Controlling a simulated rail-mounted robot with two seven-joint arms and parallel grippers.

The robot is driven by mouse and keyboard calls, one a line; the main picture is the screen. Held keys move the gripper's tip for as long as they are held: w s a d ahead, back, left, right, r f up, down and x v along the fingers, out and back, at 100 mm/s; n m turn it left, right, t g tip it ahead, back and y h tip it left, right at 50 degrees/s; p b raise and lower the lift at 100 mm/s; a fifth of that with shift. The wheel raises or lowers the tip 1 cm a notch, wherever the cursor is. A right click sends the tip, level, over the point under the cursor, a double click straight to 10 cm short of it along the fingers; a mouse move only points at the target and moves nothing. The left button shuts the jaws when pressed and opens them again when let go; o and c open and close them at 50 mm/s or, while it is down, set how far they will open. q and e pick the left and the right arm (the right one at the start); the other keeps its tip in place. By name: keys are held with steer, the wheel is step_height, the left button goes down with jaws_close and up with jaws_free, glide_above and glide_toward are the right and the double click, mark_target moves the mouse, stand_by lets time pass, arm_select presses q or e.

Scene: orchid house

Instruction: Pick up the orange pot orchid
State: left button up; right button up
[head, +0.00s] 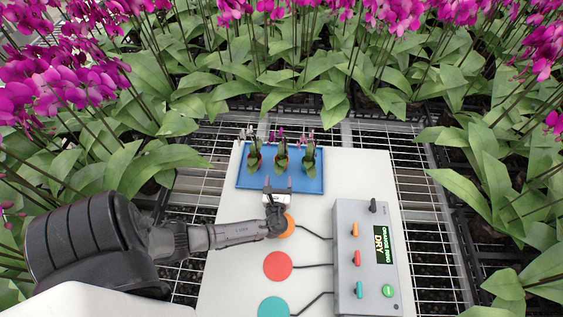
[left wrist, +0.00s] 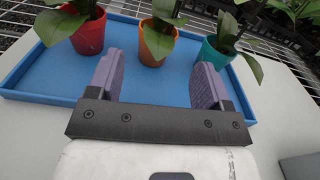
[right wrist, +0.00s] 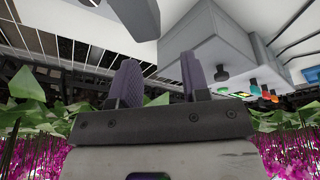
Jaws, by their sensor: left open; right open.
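The orange pot orchid (left wrist: 155,47) stands upright in the middle of the blue tray (left wrist: 40,85), between a red pot orchid (left wrist: 89,36) and a teal pot orchid (left wrist: 214,54). In the head view the orange pot orchid (head: 281,158) is the middle plant, its pot mostly hidden by leaves. My left gripper (head: 277,187) is open and empty at the tray's near edge. In the left wrist view its fingers (left wrist: 152,82) point toward the orange pot, apart from it. My right gripper (right wrist: 162,80) is open and empty, seen only in its own wrist view.
On the white table (head: 228,268) lie an orange disc (head: 289,230), a red disc (head: 278,266) and a teal disc (head: 274,307), wired to a grey control box (head: 366,280). Its display (head: 382,245) reads DRY. Dense magenta orchids surround the table.

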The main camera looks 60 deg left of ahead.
mark_target(281, 160)
arm_select(q)
steer(key=shift+b+x, duration=0.4)
steer(key=shift+x, duration=4.45)
steer(key=shift+f, duration=0.1)
steer(key=shift+c, duration=0.3)
steer(key=c, duration=0.8)
